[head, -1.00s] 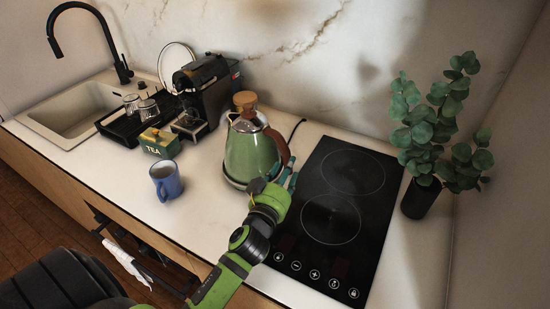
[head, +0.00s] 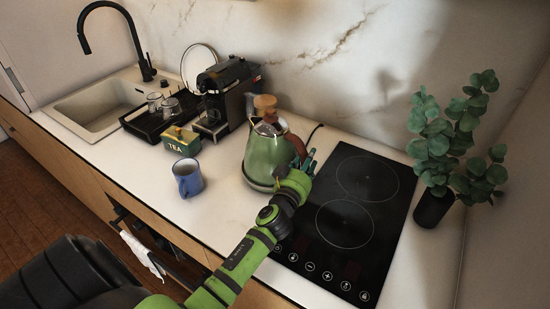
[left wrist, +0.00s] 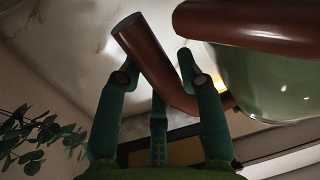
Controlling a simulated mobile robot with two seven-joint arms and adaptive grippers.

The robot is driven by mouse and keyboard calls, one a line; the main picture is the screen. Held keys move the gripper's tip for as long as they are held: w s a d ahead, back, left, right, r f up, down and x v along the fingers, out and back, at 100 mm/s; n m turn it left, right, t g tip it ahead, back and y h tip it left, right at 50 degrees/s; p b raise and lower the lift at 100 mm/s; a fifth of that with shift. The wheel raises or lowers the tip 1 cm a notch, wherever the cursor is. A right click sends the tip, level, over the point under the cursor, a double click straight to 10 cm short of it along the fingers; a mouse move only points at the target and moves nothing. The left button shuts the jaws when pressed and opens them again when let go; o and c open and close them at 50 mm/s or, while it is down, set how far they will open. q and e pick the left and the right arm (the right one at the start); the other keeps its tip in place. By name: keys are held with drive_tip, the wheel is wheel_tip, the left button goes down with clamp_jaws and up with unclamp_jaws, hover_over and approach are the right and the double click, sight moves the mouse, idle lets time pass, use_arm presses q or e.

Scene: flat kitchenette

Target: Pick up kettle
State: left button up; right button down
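The green kettle (head: 265,154) stands upright on its base on the white counter, left of the cooktop. The kettle body (left wrist: 268,85) fills the right of that view. My right gripper is not in view.
The black cooktop (head: 345,215) lies right of the kettle, with a potted plant (head: 432,205) beyond it. A blue mug (head: 188,178), a tea box (head: 181,138) and a coffee machine (head: 226,95) stand left. A sink (head: 95,105) is far left. The marble wall is behind.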

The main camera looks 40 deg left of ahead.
use_arm(q)
clamp_jaws()
drive_tip(key=shift+w+r, duration=0.1)
drive_tip(key=shift+r, duration=0.35)
drive_tip(key=shift+f, duration=0.1)
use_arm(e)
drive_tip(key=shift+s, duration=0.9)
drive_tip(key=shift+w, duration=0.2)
use_arm(q)
drive_tip(key=shift+r, duration=0.2)
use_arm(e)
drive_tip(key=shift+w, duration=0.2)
